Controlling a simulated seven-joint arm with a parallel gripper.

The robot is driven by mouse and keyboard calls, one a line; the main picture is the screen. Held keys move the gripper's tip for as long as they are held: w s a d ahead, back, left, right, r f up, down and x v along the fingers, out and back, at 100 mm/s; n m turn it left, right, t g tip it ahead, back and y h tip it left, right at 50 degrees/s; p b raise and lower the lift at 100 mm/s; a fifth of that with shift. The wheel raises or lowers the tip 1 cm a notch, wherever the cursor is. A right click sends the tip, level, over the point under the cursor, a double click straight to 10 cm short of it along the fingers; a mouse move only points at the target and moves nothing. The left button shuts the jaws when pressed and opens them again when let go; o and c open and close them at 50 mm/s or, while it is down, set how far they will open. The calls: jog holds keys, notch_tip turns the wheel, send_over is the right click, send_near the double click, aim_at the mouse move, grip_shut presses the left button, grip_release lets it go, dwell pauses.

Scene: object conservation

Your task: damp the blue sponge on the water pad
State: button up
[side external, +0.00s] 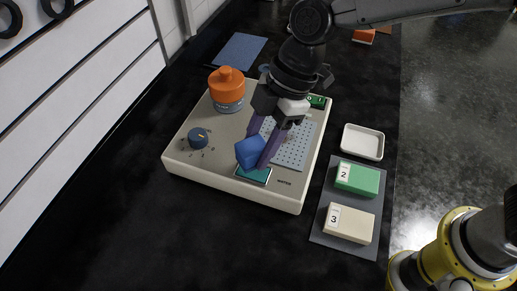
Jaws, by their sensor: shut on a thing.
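My gripper (262,147) is shut on the blue sponge (248,153). It holds the sponge at or just above the teal water pad (254,175), at the front of the beige station (225,180). The label "WATER" is printed beside the pad. The sponge is tilted and hides part of the pad. I cannot tell whether the sponge touches it.
On the station are an orange-topped container (227,88), a dark blue knob (198,138) and a perforated grey plate (293,148). To the right, a grey mat (325,218) bears a green block (357,179) and a cream block (348,222). A white tray (362,142) stands behind them.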

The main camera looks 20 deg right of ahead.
aim_at(253, 145)
jog(key=shift+r, duration=1.75)
jog(key=shift+r, duration=0.2)
jog(key=r, duration=0.4)
jog(key=shift+w+d+r, duration=0.15)
jog(key=shift+d+r, duration=0.05)
jog(key=shift+r, duration=0.2)
jog(key=w+d+m+t+h, duration=0.2)
jog(key=w+d+m, duration=0.2)
jog(key=d+m, duration=1)
jog(key=w+d+m+t+h, duration=0.3)
jog(key=w+d+m, duration=0.2)
jog(key=d, duration=1.6)
notch_tip(253, 145, down, 15)
jog(key=shift+a+f, duration=0.15)
